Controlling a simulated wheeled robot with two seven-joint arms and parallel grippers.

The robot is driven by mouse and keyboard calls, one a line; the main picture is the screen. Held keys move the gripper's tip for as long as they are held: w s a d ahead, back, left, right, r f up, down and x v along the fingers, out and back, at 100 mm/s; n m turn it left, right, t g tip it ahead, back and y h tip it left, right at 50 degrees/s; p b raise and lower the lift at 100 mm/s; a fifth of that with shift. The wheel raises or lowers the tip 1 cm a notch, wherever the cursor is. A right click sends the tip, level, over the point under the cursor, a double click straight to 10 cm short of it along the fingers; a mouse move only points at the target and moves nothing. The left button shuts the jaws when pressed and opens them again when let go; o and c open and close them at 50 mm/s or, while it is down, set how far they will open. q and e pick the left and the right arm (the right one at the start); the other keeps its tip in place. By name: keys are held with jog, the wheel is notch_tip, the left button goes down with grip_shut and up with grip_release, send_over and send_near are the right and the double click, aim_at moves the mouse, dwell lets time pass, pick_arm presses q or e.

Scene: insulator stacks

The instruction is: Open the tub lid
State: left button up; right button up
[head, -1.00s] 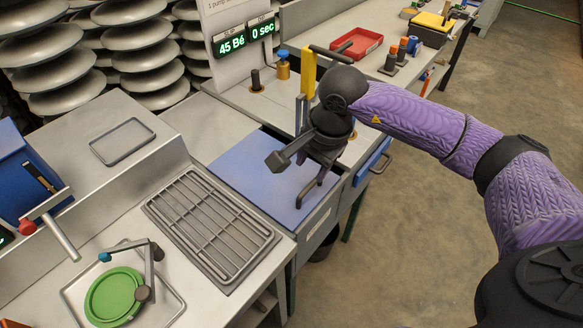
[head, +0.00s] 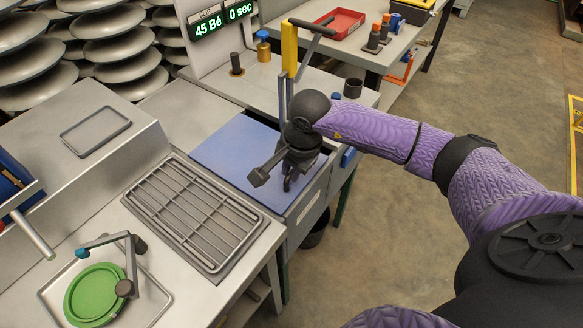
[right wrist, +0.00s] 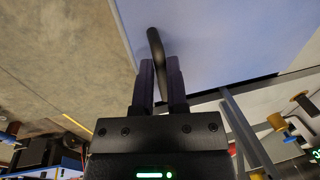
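The tub lid (head: 235,150) is a flat blue panel set into the grey bench, lying closed. It fills the upper part of the right wrist view as a pale blue surface (right wrist: 215,40). Its dark curved handle (right wrist: 156,42) stands near the lid's right front edge. My right gripper (head: 290,180) is over that edge, pointing down at the handle. In the right wrist view the handle runs between my two fingers (right wrist: 160,68) and appears to fill the gap. In the head view the gripper body hides most of the handle. My left gripper is out of view.
A slatted grey rack (head: 195,215) lies left of the lid. A green disc (head: 95,293) sits on a tray at the lower left. A yellow post (head: 289,48) with a dark crossbar stands behind my right gripper. Open floor (head: 400,240) lies to the right.

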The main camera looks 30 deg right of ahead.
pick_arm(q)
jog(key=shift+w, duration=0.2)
pick_arm(e)
grip_shut()
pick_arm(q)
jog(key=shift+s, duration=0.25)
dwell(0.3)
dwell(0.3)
